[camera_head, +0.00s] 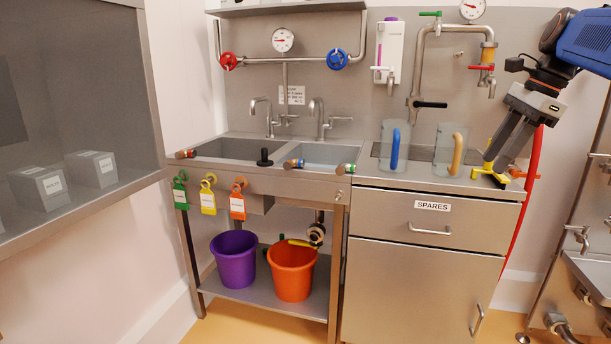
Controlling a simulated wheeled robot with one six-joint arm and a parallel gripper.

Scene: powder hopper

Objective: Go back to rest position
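My gripper (501,158) is at the right, reaching down over the right end of the steel counter. Its two dark fingers point down and to the left. A yellow piece (490,172) is at the fingertips, close to the counter top. I cannot tell whether the fingers are closed on it or only beside it. The task names no other object.
Two clear jugs, with blue (395,150) and tan (456,155) handles, stand left of my gripper. A red hose (530,185) hangs behind it. A pipe with a tap (490,80) is close by. Purple (234,262) and orange (292,275) buckets sit under the sink.

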